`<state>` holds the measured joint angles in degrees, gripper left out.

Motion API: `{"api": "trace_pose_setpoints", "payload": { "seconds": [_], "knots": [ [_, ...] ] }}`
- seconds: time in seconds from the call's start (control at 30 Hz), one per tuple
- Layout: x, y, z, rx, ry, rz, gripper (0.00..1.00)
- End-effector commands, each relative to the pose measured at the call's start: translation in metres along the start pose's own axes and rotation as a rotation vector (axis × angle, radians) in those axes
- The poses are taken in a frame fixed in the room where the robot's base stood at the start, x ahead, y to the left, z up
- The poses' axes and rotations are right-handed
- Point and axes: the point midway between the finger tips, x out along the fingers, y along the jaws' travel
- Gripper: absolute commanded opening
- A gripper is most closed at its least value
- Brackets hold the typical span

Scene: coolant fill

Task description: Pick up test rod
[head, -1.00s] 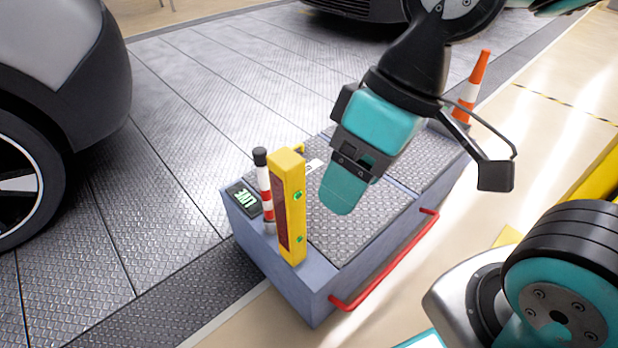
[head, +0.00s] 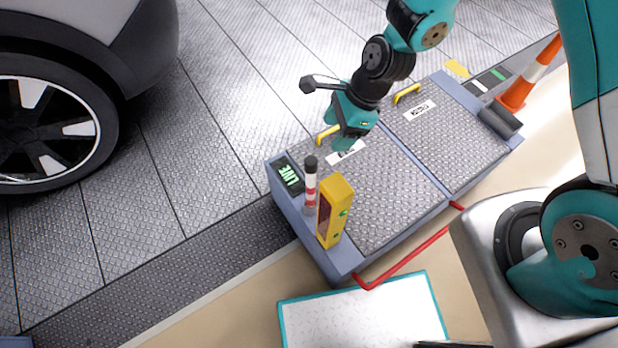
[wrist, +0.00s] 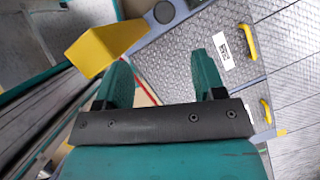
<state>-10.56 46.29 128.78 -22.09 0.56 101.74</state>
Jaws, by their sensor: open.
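The test rod (head: 310,186) is red-and-white striped with a black top. In the head view it stands upright at the near-left end of the grey-blue cabinet (head: 330,258), beside a yellow post (head: 337,212) with green lights. My gripper (head: 346,143) hangs over the cabinet's near lid, above and to the right of the rod and apart from it. In the wrist view my gripper (wrist: 163,72) has its two teal fingers spread, with nothing between them. A yellow block, probably the post, shows at upper left there. I cannot make out the rod clearly in that view.
A "LIVE" display (head: 289,176) sits beside the rod. Yellow handles (head: 407,94) rise from the lids. A red rail (head: 405,257) runs along the cabinet's front, near a white panel (head: 362,318). A car (head: 80,90) stands at left and a cone (head: 528,72) at upper right.

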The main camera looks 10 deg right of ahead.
Motion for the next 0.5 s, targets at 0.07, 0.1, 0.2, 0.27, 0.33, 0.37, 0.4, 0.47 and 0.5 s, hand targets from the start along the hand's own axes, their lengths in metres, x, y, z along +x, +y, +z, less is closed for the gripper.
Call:
{"api": "trace_pose_setpoints", "payload": {
  "seconds": [0.07,0.1,0.2,0.27,0.33,0.37,0.4,0.47,0.5],
  "knots": [
    [0.022,0.001,-0.002,-0.001,0.001,0.005,0.63],
    [0.031,0.001,-0.003,0.000,0.001,0.004,0.63],
    [0.054,0.001,-0.003,0.000,0.001,0.003,0.63],
    [0.067,0.000,-0.002,-0.001,0.001,0.003,0.63],
    [0.079,0.001,-0.002,-0.002,0.000,0.002,0.63],
    [0.084,0.000,-0.002,-0.003,0.000,0.002,0.63],
    [0.089,0.000,-0.001,-0.002,0.000,0.002,0.63],
    [0.094,0.000,-0.001,-0.002,0.000,0.001,0.63],
    [0.097,-0.001,0.000,-0.003,0.000,0.000,0.63]
  ]
}}
